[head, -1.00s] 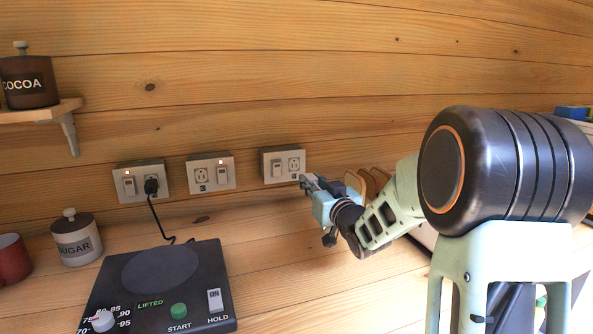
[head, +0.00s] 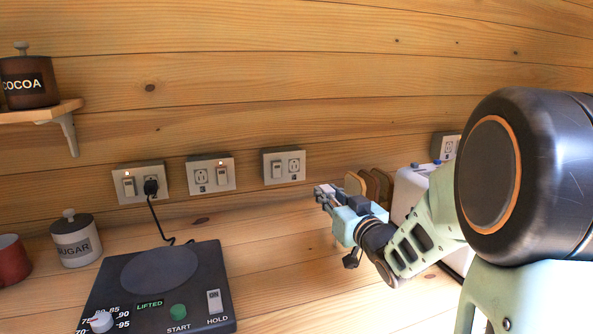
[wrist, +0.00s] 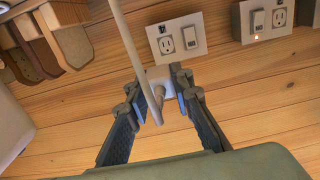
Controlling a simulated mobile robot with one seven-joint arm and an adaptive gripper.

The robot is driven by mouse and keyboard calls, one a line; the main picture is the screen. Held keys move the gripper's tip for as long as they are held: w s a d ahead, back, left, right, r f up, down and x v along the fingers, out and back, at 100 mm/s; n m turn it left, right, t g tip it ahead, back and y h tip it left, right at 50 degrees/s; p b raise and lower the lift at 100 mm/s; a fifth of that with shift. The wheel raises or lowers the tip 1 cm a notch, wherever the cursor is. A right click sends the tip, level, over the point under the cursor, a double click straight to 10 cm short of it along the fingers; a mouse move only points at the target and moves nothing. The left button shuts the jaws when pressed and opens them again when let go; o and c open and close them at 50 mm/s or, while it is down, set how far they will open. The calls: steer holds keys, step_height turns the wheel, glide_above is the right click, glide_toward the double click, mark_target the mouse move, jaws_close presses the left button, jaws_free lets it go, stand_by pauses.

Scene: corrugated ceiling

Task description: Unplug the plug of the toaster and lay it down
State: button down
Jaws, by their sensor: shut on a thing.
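My gripper (wrist: 158,88) is shut on the white plug (wrist: 160,76), which shows between the fingertips in the wrist view. Its pale cord (wrist: 128,40) loops up past the fingers. The plug is out of any socket and held clear of outlet 4 (wrist: 177,38), whose socket is empty. In the head view my gripper (head: 324,195) is to the right of and below outlet 4 (head: 284,165). The plug cannot be made out there. A white appliance, likely the toaster (head: 408,187), stands behind my arm, mostly hidden.
A black plug (head: 151,187) sits in the left outlet, its cord running to the black hot plate (head: 112,268). Outlet 3 (head: 210,174) is empty. Wooden boards (head: 372,184) lean by the wall. Counter between hot plate and gripper (head: 275,260) is clear.

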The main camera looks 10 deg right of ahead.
mark_target(333, 196)
steer(key=shift+s+d, duration=0.2)
steer(key=shift+s, duration=0.5)
steer(key=shift+s+d, duration=0.25)
steer(key=shift+s, duration=0.4)
steer(key=shift+s+d, duration=0.2)
steer(key=shift+s, duration=0.5)
